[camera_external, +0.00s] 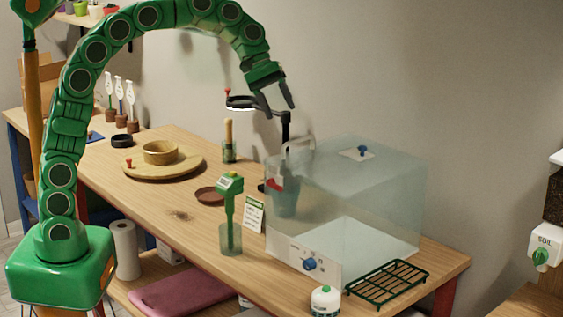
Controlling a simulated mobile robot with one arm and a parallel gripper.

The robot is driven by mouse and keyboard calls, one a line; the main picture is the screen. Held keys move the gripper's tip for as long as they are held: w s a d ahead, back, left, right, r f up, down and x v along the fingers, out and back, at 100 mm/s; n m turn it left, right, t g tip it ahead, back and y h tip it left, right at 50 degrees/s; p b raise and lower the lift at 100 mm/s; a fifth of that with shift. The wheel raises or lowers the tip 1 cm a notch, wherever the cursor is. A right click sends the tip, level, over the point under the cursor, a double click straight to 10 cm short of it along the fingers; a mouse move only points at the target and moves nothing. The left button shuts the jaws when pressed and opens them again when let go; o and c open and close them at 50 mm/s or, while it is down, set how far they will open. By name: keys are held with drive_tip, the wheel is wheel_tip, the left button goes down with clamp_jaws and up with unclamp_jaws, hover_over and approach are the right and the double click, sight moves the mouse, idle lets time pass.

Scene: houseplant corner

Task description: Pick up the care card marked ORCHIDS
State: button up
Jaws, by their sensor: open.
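A small white card with a green top band (254,214) stands on the wooden table, between the green-headed meter and the clear box. Its print is too small to read, so I cannot tell whether it says ORCHIDS. My gripper (278,107) is open and empty, pointing down, high above the back of the table. It appears just in front of or beside the ring lamp (241,103); the depth is unclear. The card is well below my gripper and slightly left of it in the picture.
The green-headed meter (230,185) stands in a glass left of the card. The clear box (350,200) with a blue knob stands right of it. A round wooden board (185,168) lies further left.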

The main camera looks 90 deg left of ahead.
drive_tip(key=s+a+r+n+t+h, duration=0.5)
drive_tip(key=s+a+n, duration=0.4)
drive_tip(key=s+n, duration=0.2)
approach(256, 210)
drive_tip(key=shift+w+a+f, duration=0.15)
drive_tip(key=shift+w+f, duration=0.1)
drive_tip(key=shift+w, duration=0.2)
drive_tip(key=shift+w+a+f, duration=0.15)
drive_tip(key=shift+w+f, duration=0.05)
drive_tip(key=shift+w, duration=0.25)
drive_tip(key=shift+w+d+f, duration=0.1)
drive_tip(key=shift+w+f, duration=0.05)
drive_tip(key=shift+f, duration=0.25)
drive_tip(key=shift+s+d+x, duration=0.15)
drive_tip(key=shift+x, duration=1.7)
drive_tip(key=shift+s+d+x, duration=0.15)
drive_tip(key=shift+x, duration=1.7)
clamp_jaws()
